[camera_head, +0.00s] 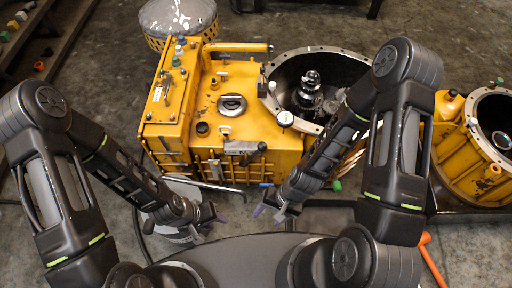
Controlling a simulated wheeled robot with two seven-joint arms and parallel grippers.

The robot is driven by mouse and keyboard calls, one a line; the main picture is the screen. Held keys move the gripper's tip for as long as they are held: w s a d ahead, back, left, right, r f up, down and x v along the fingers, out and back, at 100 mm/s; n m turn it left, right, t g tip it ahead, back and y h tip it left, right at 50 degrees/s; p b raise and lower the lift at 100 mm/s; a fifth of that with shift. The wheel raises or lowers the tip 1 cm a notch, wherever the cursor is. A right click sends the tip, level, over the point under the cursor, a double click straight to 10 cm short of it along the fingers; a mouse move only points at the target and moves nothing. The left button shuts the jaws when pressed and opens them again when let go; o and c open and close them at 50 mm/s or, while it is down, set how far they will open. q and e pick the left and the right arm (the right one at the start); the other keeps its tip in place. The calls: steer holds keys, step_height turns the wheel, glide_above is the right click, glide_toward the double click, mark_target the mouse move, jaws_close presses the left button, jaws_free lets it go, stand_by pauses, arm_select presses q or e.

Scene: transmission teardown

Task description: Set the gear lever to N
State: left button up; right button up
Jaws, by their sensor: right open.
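The yellow transmission housing (262,122) stands in front of me, in the middle of the view. A small black knob (262,147) on its near upper edge looks like the gear lever, beside a pale label plate (239,147). The plate's markings are too small to read, so I cannot tell the lever's position. My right gripper (269,214) is open and empty, nearer to me than the knob and apart from it. My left gripper (213,226) is lower left of the knob, apart from it; its finger gap is unclear.
A metal bar (215,187) sticks out along the housing's near side. A pale bucket-like container (180,207) is partly hidden behind my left gripper. Another yellow housing (463,150) stands at the right. An orange-handled tool (431,262) lies at lower right. A shelf is at upper left.

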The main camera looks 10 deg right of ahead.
step_height(320, 180, down, 9)
steer(key=w+m+g+y+b, duration=0.1)
steer(key=m+y+b, duration=0.1)
steer(key=m+b, duration=0.4)
steer(key=w+f+m+t+y+b, duration=0.2)
steer(key=w+f+m+y+b, duration=0.45)
steer(key=b, duration=0.65)
arm_select(q)
step_height(320, 180, down, 30)
steer(key=w+a+b, duration=0.1)
steer(key=w+b, duration=0.1)
steer(key=b, duration=0.6)
steer(key=shift+a+f+t+b, duration=0.15)
steer(key=shift+a+t+b, duration=0.1)
steer(key=shift+t+b, duration=0.05)
arm_select(e)
steer(key=w+d+r+m+t, duration=0.2)
steer(key=w+m+t, duration=0.1)
steer(key=w, duration=0.3)
steer(key=w+d+r+m+t+y, duration=0.1)
steer(key=w+d+r+m+t, duration=0.2)
steer(key=w, duration=0.3)
steer(key=w+d+r+m+t+y, duration=0.1)
steer(key=w+d+r+m+t, duration=0.1)
steer(key=w, duration=0.4)
steer(key=shift+w+d+r+m+t, duration=0.35)
steer(key=shift+r+m+t, duration=0.25)
steer(key=shift+m+t, duration=0.5)
